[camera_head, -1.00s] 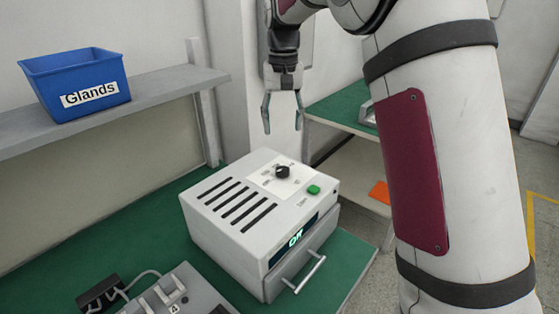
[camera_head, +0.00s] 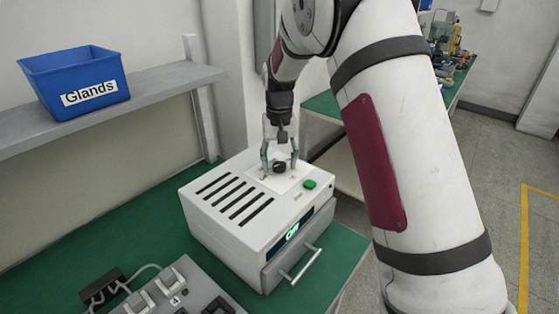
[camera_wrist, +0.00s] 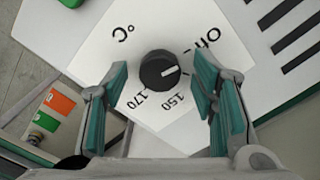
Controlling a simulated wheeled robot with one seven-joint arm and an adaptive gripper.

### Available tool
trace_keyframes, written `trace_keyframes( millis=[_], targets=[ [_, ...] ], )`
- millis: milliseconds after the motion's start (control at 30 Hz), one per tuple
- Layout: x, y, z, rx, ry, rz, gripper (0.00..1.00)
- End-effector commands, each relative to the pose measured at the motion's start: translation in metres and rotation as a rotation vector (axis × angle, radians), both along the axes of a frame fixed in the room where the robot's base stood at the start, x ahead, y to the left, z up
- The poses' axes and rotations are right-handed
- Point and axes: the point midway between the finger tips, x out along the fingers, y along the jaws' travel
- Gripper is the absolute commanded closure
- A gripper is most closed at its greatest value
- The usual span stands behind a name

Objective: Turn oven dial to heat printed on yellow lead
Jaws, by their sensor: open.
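The oven (camera_head: 240,215) is a white box with vent slots, a green button and a lit display that appears to read "Off". Its black dial (camera_head: 279,168) is on top. In the wrist view the dial (camera_wrist: 157,72) has a white mark pointing right, between "Off" and "150"; "170" and "°C" are also printed around it. My gripper (camera_head: 280,160) is open and pointing down at the dial. In the wrist view its teal fingers (camera_wrist: 161,85) are on either side of the dial, with gaps showing. I see no yellow lead in these frames.
A blue "Glands" bin (camera_head: 80,82) stands on the grey shelf (camera_head: 150,92) at left. A grey panel with switches (camera_head: 175,290) lies in front of the oven on the green bench (camera_head: 120,250). The oven's front handle (camera_head: 302,266) sticks out. An orange and green item (camera_wrist: 58,105) shows at left in the wrist view.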

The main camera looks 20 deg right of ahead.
Motion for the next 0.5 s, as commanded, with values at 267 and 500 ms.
trace_keyframes(
  millis=[267,500],
  targets=[
    [0.0001,0.0,-0.0001,0.0,0.0,0.0,0.65],
    [0.0001,0.0001,0.0,0.0,0.0,0.0,0.96]
  ],
)
